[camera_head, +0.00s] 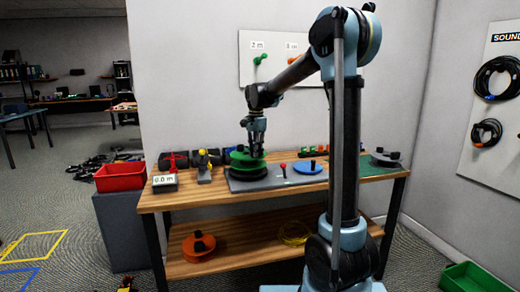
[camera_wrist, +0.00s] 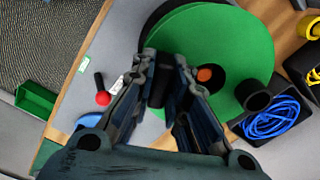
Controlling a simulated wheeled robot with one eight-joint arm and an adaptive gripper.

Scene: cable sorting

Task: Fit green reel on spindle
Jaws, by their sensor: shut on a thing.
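The green reel (camera_head: 246,163) is over a black round base at the left of a grey unit on the workbench. In the wrist view the reel (camera_wrist: 226,45) shows a wide green flange, an orange centre (camera_wrist: 208,75) and a black knob (camera_wrist: 257,96). My gripper (camera_head: 257,153) points down at the reel's right part. In the wrist view my gripper (camera_wrist: 168,92) is shut on a dark upright part of the reel between its fingers. I cannot tell whether the reel is seated or slightly above the base.
A blue disc (camera_head: 308,168) and a red-knobbed lever (camera_head: 283,166) are on the grey unit (camera_head: 275,182), right of the reel. Black bins, one with blue cable (camera_wrist: 272,120), stand close beside the reel. A red bin (camera_head: 120,177) is left of the bench. A grey reel (camera_head: 384,157) lies at the right end.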

